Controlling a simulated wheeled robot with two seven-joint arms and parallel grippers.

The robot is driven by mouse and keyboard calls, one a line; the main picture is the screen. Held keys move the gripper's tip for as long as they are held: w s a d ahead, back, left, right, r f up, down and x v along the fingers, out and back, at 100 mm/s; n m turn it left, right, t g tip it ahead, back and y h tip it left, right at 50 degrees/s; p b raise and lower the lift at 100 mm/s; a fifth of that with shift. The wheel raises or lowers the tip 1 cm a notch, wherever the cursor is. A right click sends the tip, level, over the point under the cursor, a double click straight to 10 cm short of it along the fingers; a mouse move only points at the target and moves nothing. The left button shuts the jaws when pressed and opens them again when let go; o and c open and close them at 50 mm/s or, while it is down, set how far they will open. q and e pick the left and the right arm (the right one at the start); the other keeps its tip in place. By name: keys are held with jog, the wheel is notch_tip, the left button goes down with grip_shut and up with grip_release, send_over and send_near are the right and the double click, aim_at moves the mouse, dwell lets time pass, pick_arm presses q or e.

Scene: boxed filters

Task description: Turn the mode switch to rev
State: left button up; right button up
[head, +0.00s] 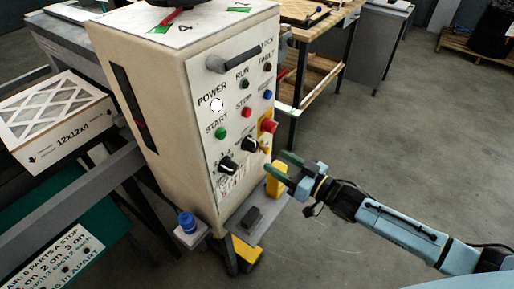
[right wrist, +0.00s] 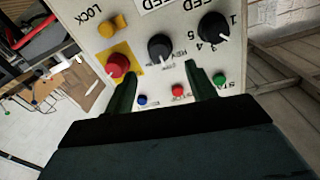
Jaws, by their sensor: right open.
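The control box (head: 150,60) stands at the middle left, with two black knobs low on its front panel. The right-hand knob (head: 250,145), beside the red emergency button, looks like the mode switch; its lettering is too small to read surely. It also shows in the right wrist view (right wrist: 160,46), its white pointer toward the bottom. My right gripper (head: 277,162) is open and empty, to the right of this knob and apart from it. In the right wrist view its green fingertips (right wrist: 160,72) frame the knob. My left gripper is not in view.
The red emergency button (head: 268,125) sits close to the knob, and the numbered knob (head: 228,165) is on its other side. A yellow part (head: 275,182) is by the panel's lower right edge. A boxed filter (head: 60,115) lies at left.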

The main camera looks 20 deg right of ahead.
aim_at(256, 148)
jog(key=x, duration=0.8)
jog(key=shift+w+a, duration=0.1)
jog(key=shift+w, duration=0.1)
jog(key=c, duration=1)
jog(key=shift+f, duration=0.1)
jog(key=shift+n, duration=0.3)
jog(key=n, duration=0.4)
jog(key=shift+b, duration=0.35)
jog(key=shift+n+b, duration=0.4)
jog(key=shift+n, duration=1.9)
jog(key=o, duration=1)
